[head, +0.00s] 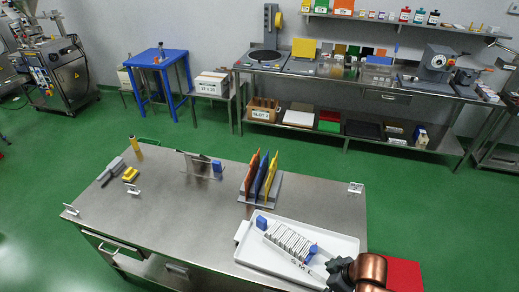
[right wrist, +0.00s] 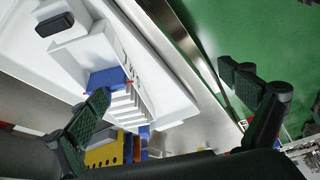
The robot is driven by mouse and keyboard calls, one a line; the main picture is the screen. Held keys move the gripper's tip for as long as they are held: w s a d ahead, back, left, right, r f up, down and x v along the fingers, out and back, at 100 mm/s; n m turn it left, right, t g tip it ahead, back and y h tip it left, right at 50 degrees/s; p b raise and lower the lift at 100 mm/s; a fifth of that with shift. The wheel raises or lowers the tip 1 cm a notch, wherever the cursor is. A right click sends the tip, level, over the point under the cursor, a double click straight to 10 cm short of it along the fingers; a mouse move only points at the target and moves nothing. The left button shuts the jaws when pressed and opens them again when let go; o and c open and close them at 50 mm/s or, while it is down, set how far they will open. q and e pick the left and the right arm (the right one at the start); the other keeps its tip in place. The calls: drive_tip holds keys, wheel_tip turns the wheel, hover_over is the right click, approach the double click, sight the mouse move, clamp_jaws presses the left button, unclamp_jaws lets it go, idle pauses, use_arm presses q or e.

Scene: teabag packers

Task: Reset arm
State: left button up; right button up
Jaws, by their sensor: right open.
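My right gripper (head: 340,272) is at the lower right of the head view, by the right end of a white tray (head: 252,250). In the right wrist view its two dark fingers are spread wide (right wrist: 172,105), with nothing held between them. A white slotted rack (head: 290,242) with blue end pieces lies in the tray. In the right wrist view the rack (right wrist: 122,104) shows between the fingers, beyond them; I cannot tell the exact gap. My left gripper is in neither view.
The tray is on a steel table (head: 160,205). Orange, blue and yellow boards (head: 263,178) stand in a holder behind the tray. Small tools and a yellow item (head: 130,174) lie at the left. A red surface (head: 403,274) is right of the table. The table's middle left is mostly bare.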

drive_tip(key=s+d+f+m+h, duration=0.5)
drive_tip(key=s+d+f+m, duration=0.6)
drive_tip(key=s+d, duration=0.45)
drive_tip(key=s+a+f+n, duration=0.1)
drive_tip(key=s+f, duration=0.1)
drive_tip(key=f, duration=1.4)
drive_tip(key=s+a+f, duration=0.1)
drive_tip(key=f, duration=1.5)
drive_tip(key=s+f+n+g, duration=0.1)
drive_tip(key=s+f+g, duration=0.1)
drive_tip(key=s+f, duration=1.4)
drive_tip(key=shift+s+d+f+y, duration=0.2)
drive_tip(key=shift+s+y, duration=0.2)
drive_tip(key=shift+s, duration=0.5)
